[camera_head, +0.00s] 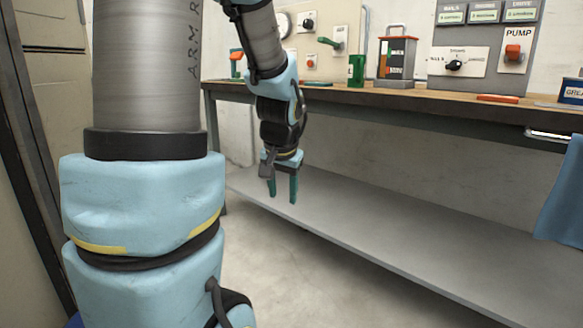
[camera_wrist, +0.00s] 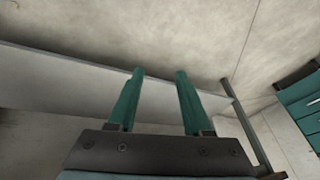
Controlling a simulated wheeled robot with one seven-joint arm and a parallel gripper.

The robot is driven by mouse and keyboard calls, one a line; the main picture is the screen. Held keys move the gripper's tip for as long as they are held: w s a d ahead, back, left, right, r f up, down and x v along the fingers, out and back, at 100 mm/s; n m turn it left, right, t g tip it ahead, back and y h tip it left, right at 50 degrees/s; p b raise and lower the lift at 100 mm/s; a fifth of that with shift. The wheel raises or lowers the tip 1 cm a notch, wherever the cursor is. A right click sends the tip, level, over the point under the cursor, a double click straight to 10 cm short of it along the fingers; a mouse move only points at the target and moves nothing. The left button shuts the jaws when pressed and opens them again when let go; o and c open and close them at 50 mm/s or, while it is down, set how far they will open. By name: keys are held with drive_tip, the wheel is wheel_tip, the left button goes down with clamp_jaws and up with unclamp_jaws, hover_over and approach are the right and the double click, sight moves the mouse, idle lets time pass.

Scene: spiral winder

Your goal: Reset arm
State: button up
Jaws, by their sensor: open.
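My gripper (camera_head: 283,191) hangs pointing down in front of the workbench, below the level of its top. Its two green fingers are apart, with nothing between them. In the wrist view my gripper (camera_wrist: 158,76) also shows open and empty, with the grey lower shelf (camera_wrist: 62,82) and the wall behind it. My blue and grey arm fills the left of the head view and hides part of the scene there.
The wooden workbench top (camera_head: 440,98) bears a green block (camera_head: 356,70), a lantern-like device (camera_head: 397,58) and an orange-red object (camera_head: 497,99). A control panel (camera_head: 458,62) stands behind. A blue cloth (camera_head: 565,200) hangs at right. The floor (camera_head: 300,275) before the shelf is clear.

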drive_tip(key=s+a+f+n+g+b, duration=0.3)
drive_tip(key=s+a+f+b, duration=0.15)
drive_tip(key=s+f, duration=0.55)
wheel_tip(320, 180, up, 39)
drive_tip(key=s+p, duration=0.1)
drive_tip(key=p, duration=3.8)
